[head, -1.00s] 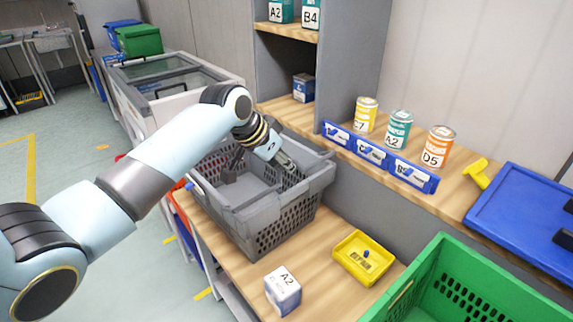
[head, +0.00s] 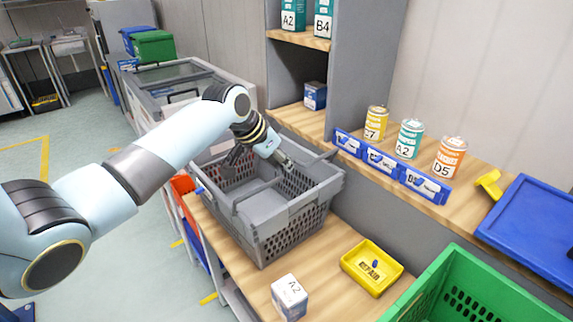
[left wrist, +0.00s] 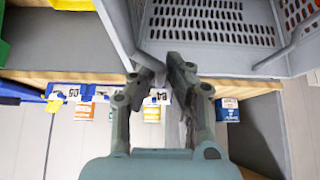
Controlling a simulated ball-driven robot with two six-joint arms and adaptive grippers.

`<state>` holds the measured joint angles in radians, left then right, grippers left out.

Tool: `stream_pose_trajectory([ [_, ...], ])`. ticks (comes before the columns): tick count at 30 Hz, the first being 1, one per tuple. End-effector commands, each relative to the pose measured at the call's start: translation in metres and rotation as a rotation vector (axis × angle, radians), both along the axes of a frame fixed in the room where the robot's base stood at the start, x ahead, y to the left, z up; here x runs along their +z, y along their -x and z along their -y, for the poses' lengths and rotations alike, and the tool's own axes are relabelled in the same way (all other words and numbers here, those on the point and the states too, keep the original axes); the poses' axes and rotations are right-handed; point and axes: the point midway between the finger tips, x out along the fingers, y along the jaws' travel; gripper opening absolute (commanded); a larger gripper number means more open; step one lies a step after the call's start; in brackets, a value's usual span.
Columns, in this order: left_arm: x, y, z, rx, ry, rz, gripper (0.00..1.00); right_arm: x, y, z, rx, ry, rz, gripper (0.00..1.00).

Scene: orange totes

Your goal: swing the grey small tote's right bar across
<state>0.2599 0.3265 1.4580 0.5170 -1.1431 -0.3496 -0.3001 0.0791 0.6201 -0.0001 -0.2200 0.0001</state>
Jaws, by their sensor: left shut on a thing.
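The grey small tote (head: 285,238) stands on the wooden bench, open at the top, with perforated walls. It fills the upper right of the left wrist view (left wrist: 215,55). My left gripper (head: 288,164) reaches over the tote's far side; in the left wrist view its fingers (left wrist: 160,68) are close together at the tote's rim. It is shut on what looks like the tote's right bar (head: 318,159), which runs near the far right rim. The fingers hide the gripped part. Another bar (head: 258,190) shows across the tote's inside. My right gripper is out of view.
A yellow bin (head: 358,277) and a white-and-blue box (head: 289,297) stand on the bench in front of the tote. A green crate (head: 440,283) is at lower right. Cans (head: 410,140) and blue label holders (head: 381,160) line the raised shelf behind. A grey shelf upright (head: 362,60) rises behind the tote.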

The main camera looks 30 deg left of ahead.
Motion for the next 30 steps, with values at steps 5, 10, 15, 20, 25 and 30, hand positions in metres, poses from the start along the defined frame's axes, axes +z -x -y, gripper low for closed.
stream_pose_trajectory([
  [5,-0.002,0.000,-0.003,0.000,0.001,-0.004,0.05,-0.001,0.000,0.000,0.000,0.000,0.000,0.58],
  [10,-0.003,-0.001,-0.004,0.000,0.002,-0.003,0.05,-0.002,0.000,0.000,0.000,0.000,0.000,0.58],
  [15,-0.009,-0.003,-0.014,0.002,0.000,-0.004,0.05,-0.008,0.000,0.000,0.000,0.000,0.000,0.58],
  [20,-0.011,-0.005,-0.019,0.000,0.002,-0.003,0.04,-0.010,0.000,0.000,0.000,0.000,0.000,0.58],
  [25,-0.010,-0.005,-0.018,0.000,0.002,-0.003,0.04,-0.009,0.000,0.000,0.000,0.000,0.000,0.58],
  [30,-0.016,-0.007,-0.024,0.000,0.001,-0.002,0.04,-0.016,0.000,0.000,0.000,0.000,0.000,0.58],
])
